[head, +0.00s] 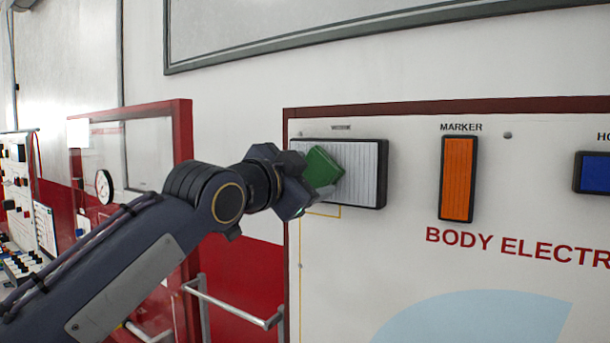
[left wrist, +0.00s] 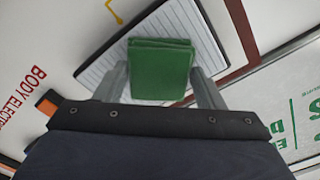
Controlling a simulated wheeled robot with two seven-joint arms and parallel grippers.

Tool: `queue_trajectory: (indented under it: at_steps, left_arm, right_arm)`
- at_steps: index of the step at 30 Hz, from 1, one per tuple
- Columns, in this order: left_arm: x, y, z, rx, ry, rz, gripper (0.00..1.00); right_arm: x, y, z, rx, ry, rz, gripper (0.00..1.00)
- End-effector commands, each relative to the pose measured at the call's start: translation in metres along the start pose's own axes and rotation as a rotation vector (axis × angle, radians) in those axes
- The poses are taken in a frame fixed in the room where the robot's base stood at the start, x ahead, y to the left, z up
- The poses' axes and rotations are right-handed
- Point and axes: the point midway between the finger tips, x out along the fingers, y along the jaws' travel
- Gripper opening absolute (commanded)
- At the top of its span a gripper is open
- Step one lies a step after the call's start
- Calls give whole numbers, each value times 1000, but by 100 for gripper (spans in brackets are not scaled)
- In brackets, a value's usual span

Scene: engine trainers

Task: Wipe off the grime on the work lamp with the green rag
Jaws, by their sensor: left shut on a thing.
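The work lamp (head: 365,172) is a white ribbed rectangle in a black frame on the upper left of the white panel. It also shows in the left wrist view (left wrist: 95,75), tilted. I can make out no clear grime on its visible part. The green rag (head: 321,168) is a folded block in front of the lamp's left half; it also shows in the left wrist view (left wrist: 160,70). My left gripper (head: 305,185) is shut on the rag, at the lamp's face. Whether the rag touches the lamp I cannot tell. The rag and gripper hide part of the lamp. My right gripper is out of view.
The white panel (head: 400,270) has an orange marker light (head: 457,178) and a blue light (head: 593,172) to the right of the lamp. A red-framed panel (head: 180,140) with a gauge (head: 104,186) stands at left. A metal rail (head: 235,305) runs low between them.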

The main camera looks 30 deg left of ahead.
Motion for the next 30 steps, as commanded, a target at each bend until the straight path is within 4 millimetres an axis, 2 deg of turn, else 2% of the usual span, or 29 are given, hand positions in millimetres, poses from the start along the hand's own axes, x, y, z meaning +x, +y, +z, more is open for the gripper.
queue_trajectory:
  at_steps: [9,15,20,30]
  left_arm:
    - [-1,22,-18,2,1,1,45]
    - [-2,28,-24,0,0,0,45]
    - [1,27,-24,-1,0,0,45]
    - [4,5,-6,-1,-2,-1,45]
  right_arm:
    - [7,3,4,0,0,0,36]
    - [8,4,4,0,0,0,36]
    - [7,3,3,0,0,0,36]
    - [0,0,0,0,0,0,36]
